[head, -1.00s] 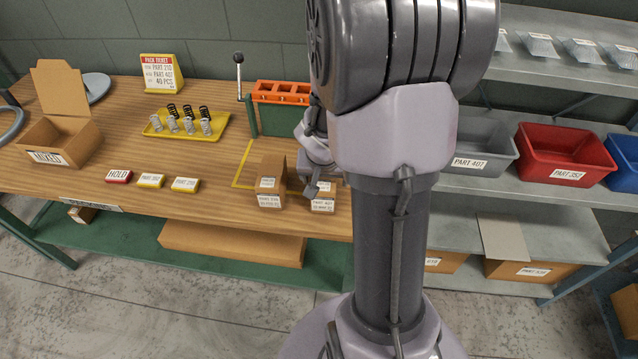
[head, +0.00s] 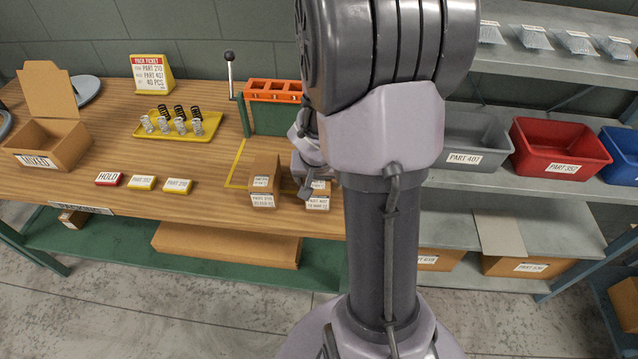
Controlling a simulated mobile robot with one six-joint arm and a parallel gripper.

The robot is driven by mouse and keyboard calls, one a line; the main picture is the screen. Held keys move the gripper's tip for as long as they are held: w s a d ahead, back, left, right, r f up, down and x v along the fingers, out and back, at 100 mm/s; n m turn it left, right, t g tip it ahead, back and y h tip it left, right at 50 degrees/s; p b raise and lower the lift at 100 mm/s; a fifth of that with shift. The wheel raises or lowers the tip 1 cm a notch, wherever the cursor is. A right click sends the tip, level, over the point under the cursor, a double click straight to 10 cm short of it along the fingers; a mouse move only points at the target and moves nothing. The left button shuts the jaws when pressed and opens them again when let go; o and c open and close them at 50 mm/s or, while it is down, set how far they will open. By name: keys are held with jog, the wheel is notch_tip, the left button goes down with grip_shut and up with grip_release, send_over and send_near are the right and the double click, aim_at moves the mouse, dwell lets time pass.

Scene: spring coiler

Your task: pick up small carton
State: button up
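Two small brown cartons with white labels stand near the bench's front edge. The left carton (head: 263,187) reads PART 210 and has a raised part at its back. The right carton (head: 318,195) seems to read PART 407 and is partly covered by my gripper. My gripper (head: 305,190) points down at the left side of the right carton, between the two cartons in the picture. Whether it touches either one cannot be told. Its fingers are small and partly hidden, so their opening is unclear. My arm hides the bench to the right.
A larger open carton (head: 50,148), a yellow tray (head: 205,128) of springs, red and yellow label blocks (head: 142,183) and a green coiler (head: 275,118) with a lever share the bench. Grey (head: 470,140) and red (head: 560,150) bins stand on the right shelf.

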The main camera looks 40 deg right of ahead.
grip_shut()
dwell(0.4)
jog(key=shift+r, duration=0.15)
